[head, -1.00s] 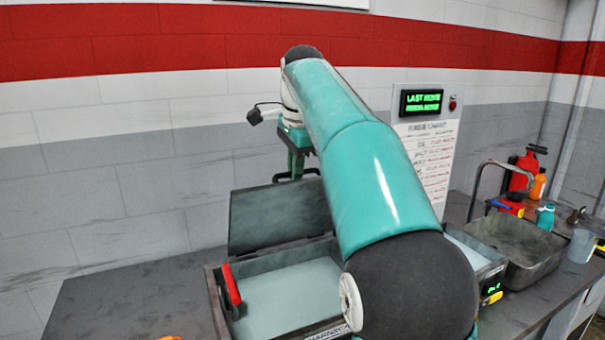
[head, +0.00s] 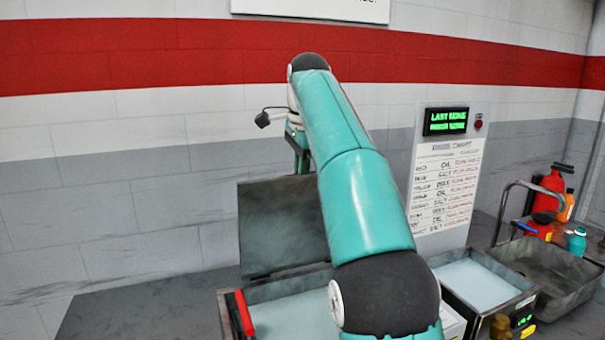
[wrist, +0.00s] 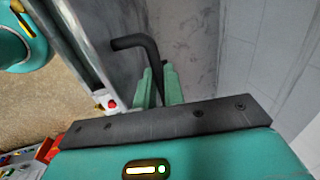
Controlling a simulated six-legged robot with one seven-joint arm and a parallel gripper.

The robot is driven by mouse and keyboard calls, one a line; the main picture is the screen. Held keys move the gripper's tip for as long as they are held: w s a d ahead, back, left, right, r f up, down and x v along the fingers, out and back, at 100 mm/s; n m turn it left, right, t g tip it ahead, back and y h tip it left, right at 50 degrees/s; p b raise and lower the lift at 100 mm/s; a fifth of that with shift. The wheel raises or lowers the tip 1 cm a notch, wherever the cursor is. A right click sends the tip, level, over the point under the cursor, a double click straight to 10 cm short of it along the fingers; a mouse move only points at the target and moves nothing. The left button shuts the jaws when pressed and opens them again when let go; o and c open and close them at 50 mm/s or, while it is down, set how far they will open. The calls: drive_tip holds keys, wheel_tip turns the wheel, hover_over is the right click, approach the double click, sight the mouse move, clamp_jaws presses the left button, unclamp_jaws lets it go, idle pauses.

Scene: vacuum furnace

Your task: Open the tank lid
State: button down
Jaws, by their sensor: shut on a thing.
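The tank (head: 292,316) with pale blue contents is at the bottom centre of the head view, partly hidden by my arm. Its dark grey lid (head: 279,232) stands raised at the tank's back edge. My gripper (head: 302,162) is above the lid's upper right corner, mostly hidden behind my arm. In the wrist view my gripper (wrist: 158,88) has its green fingers shut on a dark bent handle (wrist: 134,43). The handle's attachment to the lid is hidden in the head view.
A red-handled piece (head: 243,312) is at the tank's left side. To the right are a second open tank (head: 480,284), a grey basin (head: 553,272) with a curved tap, and red and teal bottles. A chart board (head: 446,185) stands behind. The wall is close behind the lid.

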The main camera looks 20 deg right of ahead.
drive_tip(key=shift+d, duration=0.1)
drive_tip(key=c, duration=1.5)
unclamp_jaws()
